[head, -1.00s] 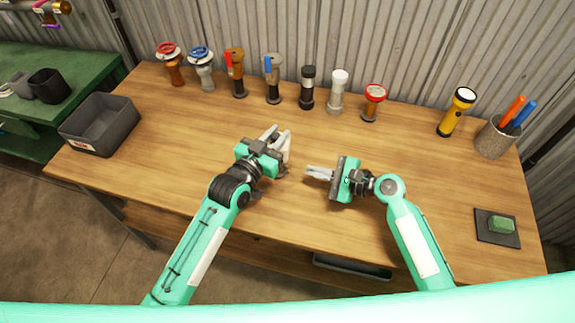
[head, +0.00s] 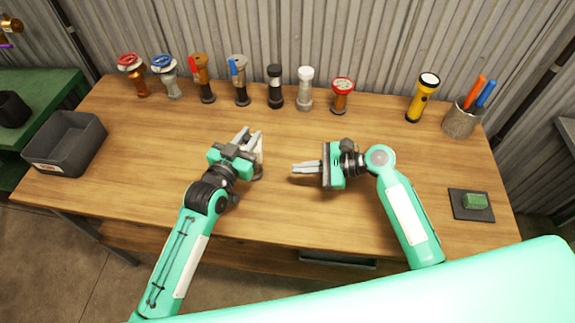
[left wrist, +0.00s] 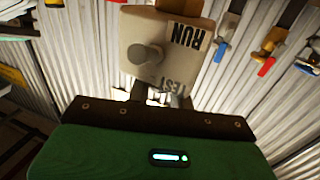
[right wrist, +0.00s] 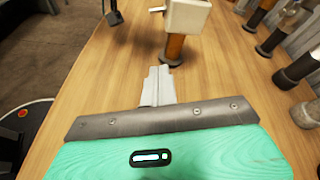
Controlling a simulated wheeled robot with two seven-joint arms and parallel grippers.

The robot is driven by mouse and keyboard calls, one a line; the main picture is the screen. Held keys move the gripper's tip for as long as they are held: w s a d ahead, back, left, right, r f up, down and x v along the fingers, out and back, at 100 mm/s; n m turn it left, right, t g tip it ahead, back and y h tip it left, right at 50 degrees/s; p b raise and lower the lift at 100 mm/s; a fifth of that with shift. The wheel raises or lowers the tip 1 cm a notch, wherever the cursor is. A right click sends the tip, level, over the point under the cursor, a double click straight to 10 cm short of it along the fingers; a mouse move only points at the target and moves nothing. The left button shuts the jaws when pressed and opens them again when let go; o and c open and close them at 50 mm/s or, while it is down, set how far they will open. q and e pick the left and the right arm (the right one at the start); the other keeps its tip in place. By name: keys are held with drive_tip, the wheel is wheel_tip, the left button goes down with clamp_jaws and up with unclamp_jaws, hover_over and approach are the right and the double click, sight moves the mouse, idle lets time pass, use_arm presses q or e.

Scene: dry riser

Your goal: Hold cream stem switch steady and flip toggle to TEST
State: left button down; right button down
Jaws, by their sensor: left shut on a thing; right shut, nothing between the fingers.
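The cream stem switch (head: 258,152) is at mid-bench, its cream box partly hidden by my left gripper (head: 250,137), which is shut on it. In the left wrist view its cream face (left wrist: 135,28) shows RUN and TEST upside down, with a round toggle (left wrist: 147,54) seen nearly end-on; I cannot tell its position. In the right wrist view the box (right wrist: 188,15) sits on a brown stem (right wrist: 174,46) with a dark foot at the bench top. My right gripper (head: 293,168) is shut and empty, pointing at the switch from the right, apart from it.
Several valves and lamps, including a red-topped one (head: 342,92), line the back of the wooden bench (head: 380,125). A grey bin (head: 68,145) is at left. A yellow torch (head: 423,97), a pen cup (head: 461,122) and a green block on a dark pad (head: 460,213) are at right.

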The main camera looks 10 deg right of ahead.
drive_tip(key=x, duration=0.9)
drive_tip(key=shift+r, duration=0.1)
drive_tip(key=shift+s+a+r, duration=0.25)
drive_tip(key=shift+a+r, duration=0.45)
drive_tip(key=shift+r, duration=0.35)
drive_tip(key=shift+s+a+r, duration=0.1)
drive_tip(key=shift+a+r, duration=0.25)
drive_tip(key=shift+r, duration=0.15)
drive_tip(key=shift+s+r+m+g, duration=0.1)
drive_tip(key=shift+r+m+g, duration=0.25)
drive_tip(key=shift+m+g, duration=0.45)
drive_tip(key=shift+s+r+m+g, duration=0.1)
drive_tip(key=shift+r+m+g, duration=0.1)
drive_tip(key=shift+m, duration=0.4)
drive_tip(key=shift+r+m+g, duration=0.1)
drive_tip(key=shift+m+g, duration=0.1)
drive_tip(key=shift+m, duration=0.4)
drive_tip(key=shift+r, duration=0.2)
drive_tip(key=shift+r, duration=0.75)
